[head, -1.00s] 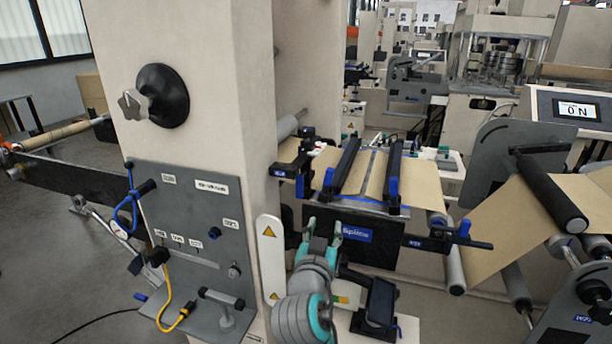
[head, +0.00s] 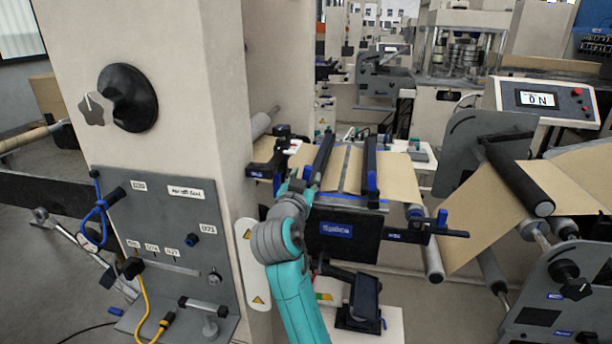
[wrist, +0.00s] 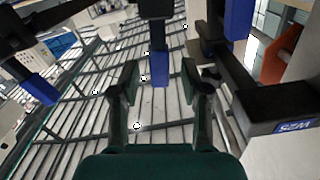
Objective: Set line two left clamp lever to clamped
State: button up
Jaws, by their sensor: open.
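The splice table (head: 338,228) stands at the middle of the head view, with kraft web over it and two black clamp bars across it. The left clamp bar (head: 323,152) has a blue end piece near my gripper; the right bar (head: 371,165) stands beside it. In the wrist view a black lever with a blue tip (wrist: 160,66) points down between my open fingers (wrist: 159,82), apparently untouched. I cannot tell for sure which lever it is. My gripper (head: 297,187) is at the left front of the table, partly hidden by my own wrist.
A cream column with a grey panel (head: 165,250) stands close on the left. In the wrist view another blue-tipped part (wrist: 238,18) and a black block (wrist: 285,108) with a blue label are on the right. Rollers and web (head: 490,215) stand to the right.

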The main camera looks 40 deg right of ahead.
jog(key=shift+x, duration=0.85)
grip_shut()
